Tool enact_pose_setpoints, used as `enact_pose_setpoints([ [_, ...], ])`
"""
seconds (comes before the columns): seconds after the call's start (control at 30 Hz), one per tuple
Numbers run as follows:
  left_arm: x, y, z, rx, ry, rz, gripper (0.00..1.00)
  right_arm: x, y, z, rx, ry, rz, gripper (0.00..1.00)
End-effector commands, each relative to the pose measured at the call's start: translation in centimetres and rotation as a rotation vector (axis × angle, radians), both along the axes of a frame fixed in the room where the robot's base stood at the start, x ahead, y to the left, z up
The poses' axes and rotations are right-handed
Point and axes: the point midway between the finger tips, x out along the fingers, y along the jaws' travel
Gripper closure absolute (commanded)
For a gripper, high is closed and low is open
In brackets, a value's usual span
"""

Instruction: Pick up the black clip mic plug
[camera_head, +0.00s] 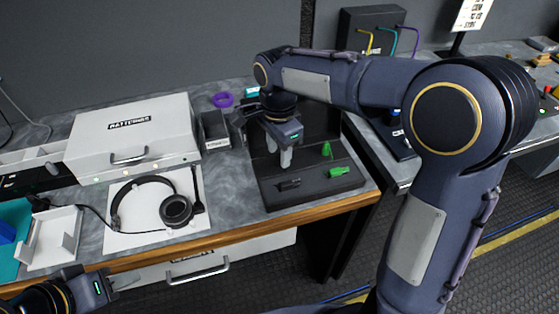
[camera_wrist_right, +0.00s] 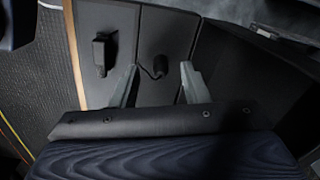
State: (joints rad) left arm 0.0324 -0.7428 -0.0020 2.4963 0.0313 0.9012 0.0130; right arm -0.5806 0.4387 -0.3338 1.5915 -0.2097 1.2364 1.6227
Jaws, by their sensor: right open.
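A black block-like plug (camera_head: 289,184) lies near the front of the black tray (camera_head: 318,192). It shows left of the fingers in the right wrist view (camera_wrist_right: 102,54), outside them. A small round black piece with a short cord (camera_wrist_right: 158,66) shows between the open fingertips in that view. In the head view it is hidden behind the gripper. I cannot tell for certain which black piece is the clip mic plug. My right gripper (camera_head: 286,158) is open and empty, pointing down over the tray. My left gripper (camera_head: 106,286) is low at bottom left; its fingers are unclear.
A green plug (camera_head: 339,171) and a green clip piece (camera_head: 326,150) are on the tray's right. Headphones (camera_head: 150,205), a white case (camera_head: 133,140), a grey holder (camera_head: 215,132) and a purple ring (camera_head: 222,100) are to the left. A wooden edge (camera_head: 235,224) fronts the counter.

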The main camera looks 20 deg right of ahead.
Motion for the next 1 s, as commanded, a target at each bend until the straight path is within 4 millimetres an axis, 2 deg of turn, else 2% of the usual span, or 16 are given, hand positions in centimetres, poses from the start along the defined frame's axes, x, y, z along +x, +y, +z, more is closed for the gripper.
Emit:
enact_pose_setpoints([
  [0.03, 0.0, 0.0, -0.16, 0.0, 0.0, 0.0, 0.64, -0.01, -0.07, -0.84, -0.001, 0.003, -0.001, 0.59],
  [0.13, 0.0, 0.0, -0.21, 0.0, 0.0, 0.0, 0.64, -0.01, -0.09, -1.61, 0.0, 0.001, -0.001, 0.59],
  [0.4, 0.0, 0.0, -0.19, 0.0, 0.0, 0.0, 0.64, 0.02, -0.08, -1.77, 0.001, -0.001, -0.001, 0.6],
  [0.7, -0.01, 0.0, -0.2, 0.0, 0.0, 0.0, 0.64, 0.02, -0.07, -1.75, 0.001, -0.001, -0.001, 0.99],
  [1.0, 0.0, 0.0, -0.18, 0.0, 0.0, 0.0, 0.64, 0.03, -0.07, -1.66, 0.002, -0.002, -0.001, 1.0],
])
